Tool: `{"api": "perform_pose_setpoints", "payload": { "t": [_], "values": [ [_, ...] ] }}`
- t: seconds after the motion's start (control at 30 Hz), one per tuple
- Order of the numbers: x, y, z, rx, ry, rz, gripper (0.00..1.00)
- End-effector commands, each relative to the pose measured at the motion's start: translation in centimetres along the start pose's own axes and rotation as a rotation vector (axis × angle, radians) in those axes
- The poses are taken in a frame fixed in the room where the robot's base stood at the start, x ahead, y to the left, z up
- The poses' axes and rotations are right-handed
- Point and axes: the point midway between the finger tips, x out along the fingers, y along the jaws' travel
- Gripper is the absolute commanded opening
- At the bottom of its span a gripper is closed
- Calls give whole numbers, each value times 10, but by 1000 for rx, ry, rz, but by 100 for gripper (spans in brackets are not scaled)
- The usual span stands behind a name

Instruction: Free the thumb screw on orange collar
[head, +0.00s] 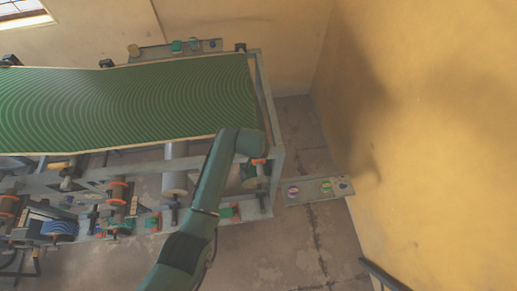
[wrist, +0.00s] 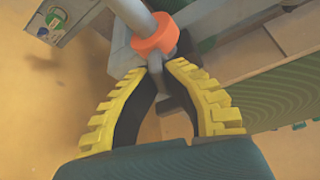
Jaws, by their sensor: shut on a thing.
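In the wrist view the orange collar (wrist: 155,37) sits around a grey shaft (wrist: 133,14). Its grey thumb screw (wrist: 155,64) sticks out of the collar toward my gripper (wrist: 158,72). The two black fingers with yellow ribbed backs are closed in on the screw from both sides, with the tips just short of the collar. In the head view an orange collar (head: 258,161) shows at the right end of the machine, where my arm reaches down. My fingers are mostly hidden there by the arm.
The green striped belt (head: 130,100) lies across the machine behind my arm. Other orange collars (head: 118,184) and rollers are along the frame to the left. A small panel with buttons (head: 318,190) juts out right of the frame, near the yellow wall (head: 430,130).

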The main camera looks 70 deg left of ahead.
Motion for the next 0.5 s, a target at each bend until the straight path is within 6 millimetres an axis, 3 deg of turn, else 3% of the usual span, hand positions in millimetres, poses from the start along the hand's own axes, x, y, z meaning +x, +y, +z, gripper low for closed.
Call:
{"api": "perform_pose_setpoints", "payload": {
  "t": [0.5],
  "values": [
    [3,1,2,-450,-4,-190,0]
  ]
}}
